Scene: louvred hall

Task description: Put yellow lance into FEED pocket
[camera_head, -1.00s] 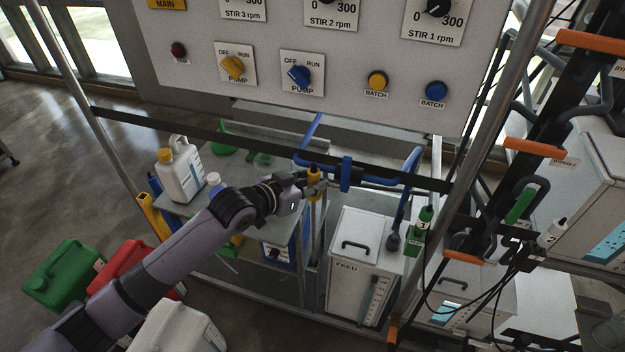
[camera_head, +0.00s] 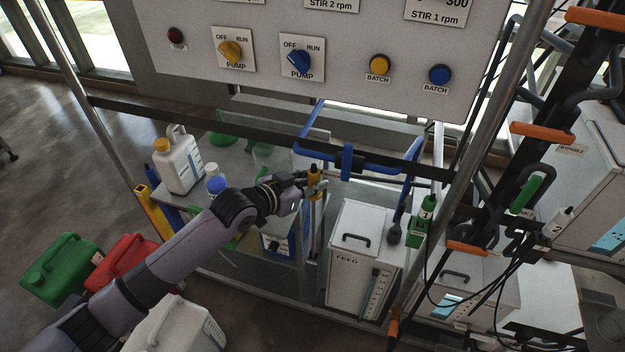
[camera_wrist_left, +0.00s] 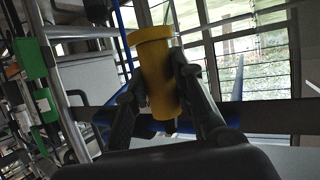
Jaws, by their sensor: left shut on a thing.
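My left gripper (camera_head: 312,188) is shut on the yellow lance (camera_head: 314,175). Its yellow head stands roughly upright just in front of the blue pipework; what lies below it is hard to make out. In the left wrist view the lance (camera_wrist_left: 157,75) is a yellow cylinder with a wider end, between the two dark fingers (camera_wrist_left: 172,105). The white box marked FEED (camera_head: 350,290), with a black handle on its lid, stands to the right of and below the gripper. I cannot make out a separate FEED pocket. My right gripper is not in view.
A blue pipe frame (camera_head: 370,168) and a dark crossbar (camera_head: 240,143) run close behind the gripper. A green block (camera_head: 419,222) hangs right of the FEED box. White bottles (camera_head: 178,168) stand on a shelf at left. Green (camera_head: 60,265) and red (camera_head: 125,260) canisters stand on the floor.

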